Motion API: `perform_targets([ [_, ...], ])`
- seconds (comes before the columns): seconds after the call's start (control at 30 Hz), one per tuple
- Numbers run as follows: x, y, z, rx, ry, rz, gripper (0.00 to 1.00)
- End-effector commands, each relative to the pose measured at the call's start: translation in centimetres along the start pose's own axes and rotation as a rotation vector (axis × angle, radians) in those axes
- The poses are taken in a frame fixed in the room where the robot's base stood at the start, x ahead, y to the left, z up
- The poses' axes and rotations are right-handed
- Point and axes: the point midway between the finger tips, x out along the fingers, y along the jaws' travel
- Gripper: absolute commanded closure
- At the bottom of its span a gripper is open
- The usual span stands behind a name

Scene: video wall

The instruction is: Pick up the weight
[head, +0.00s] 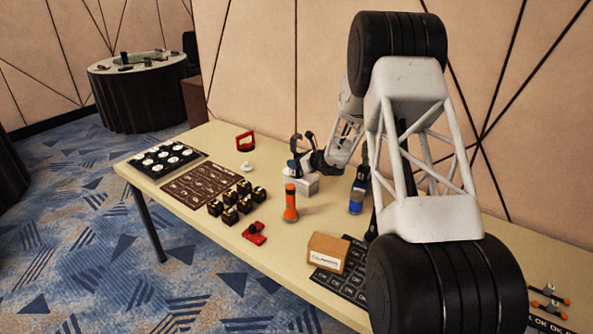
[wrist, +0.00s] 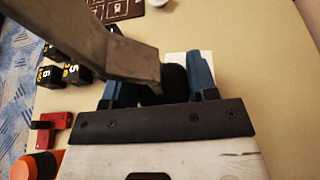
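My gripper (head: 300,166) is low over the middle of the table, beside a light grey block (head: 304,187). In the wrist view its two blue fingers (wrist: 160,82) stand apart. A rounded black piece (wrist: 176,80) fills part of the gap, close to the right finger. A blurred grey-brown bar (wrist: 95,45) runs from the upper left down to the fingers, close to the camera. Dark curved hook-like shapes (head: 296,143) rise by the gripper in the head view. I cannot tell for sure which piece is the weight, nor whether the fingers press on it.
An orange flashlight (head: 290,203) stands in front of the gripper, with black numbered cubes (head: 230,209) to its left. A red piece (head: 254,233), a cardboard box (head: 328,252) and a blue object (head: 357,196) are nearby. My arm hides much of the table's right side.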

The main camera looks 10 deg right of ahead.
Motion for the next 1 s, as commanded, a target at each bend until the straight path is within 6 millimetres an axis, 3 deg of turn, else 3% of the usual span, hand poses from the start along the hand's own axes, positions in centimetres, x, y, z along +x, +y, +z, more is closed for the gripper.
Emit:
perform_targets([
  [0.07, 0.0, 0.0, 0.0, 0.0, 0.0, 0.0, 0.63],
  [0.3, 0.0, 0.0, 0.0, 0.0, 0.0, 0.0, 1.0],
  [0.73, -0.1, -0.1, 0.5, -0.002, -0.002, -0.001, 1.0],
  [1.0, -0.8, -0.1, 2.4, -0.004, -0.002, 0.0, 1.0],
])
